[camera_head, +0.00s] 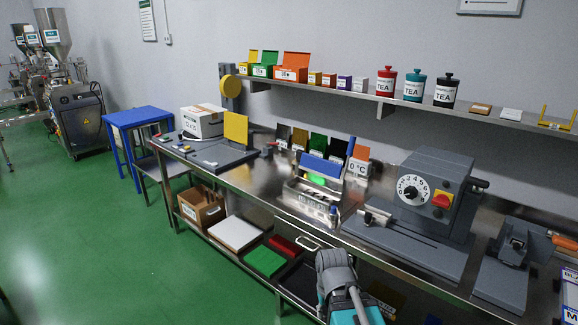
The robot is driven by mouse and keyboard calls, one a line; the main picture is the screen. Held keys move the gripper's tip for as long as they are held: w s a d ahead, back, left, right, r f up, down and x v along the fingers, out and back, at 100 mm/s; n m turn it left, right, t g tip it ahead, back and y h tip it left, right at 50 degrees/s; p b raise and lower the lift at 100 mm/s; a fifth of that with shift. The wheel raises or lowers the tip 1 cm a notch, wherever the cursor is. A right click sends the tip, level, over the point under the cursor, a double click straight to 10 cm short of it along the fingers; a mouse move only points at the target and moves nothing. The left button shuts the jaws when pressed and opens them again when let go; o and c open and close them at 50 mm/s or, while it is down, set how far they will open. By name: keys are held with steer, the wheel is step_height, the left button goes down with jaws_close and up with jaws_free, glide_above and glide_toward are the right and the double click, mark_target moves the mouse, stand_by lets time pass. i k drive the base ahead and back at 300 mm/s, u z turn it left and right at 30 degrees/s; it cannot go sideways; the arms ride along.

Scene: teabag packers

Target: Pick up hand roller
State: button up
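I cannot tell for sure which thing is the hand roller. A small tool with an orange handle (565,242) shows at the right edge of the steel bench, partly cut off by the picture's edge. A bright green rounded piece (317,180) sits at the metal box-like fixture (318,203) in the middle of the bench; it is too small to name. My grey and teal arm part rises at the bottom middle, in front of the bench. My gripper's fingers do not show.
The steel bench (262,190) holds a grey machine with a dial (462,192), a white carton (203,122) and a grey platform. A wall shelf (345,92) carries tea tins and small boxes. A cardboard box (200,208) stands on the lower shelf. Green floor is clear at left.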

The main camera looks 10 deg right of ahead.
mark_target(299, 153)
steer(key=z, duration=0.2)
steer(key=i, duration=0.9)
steer(key=u, duration=2.45)
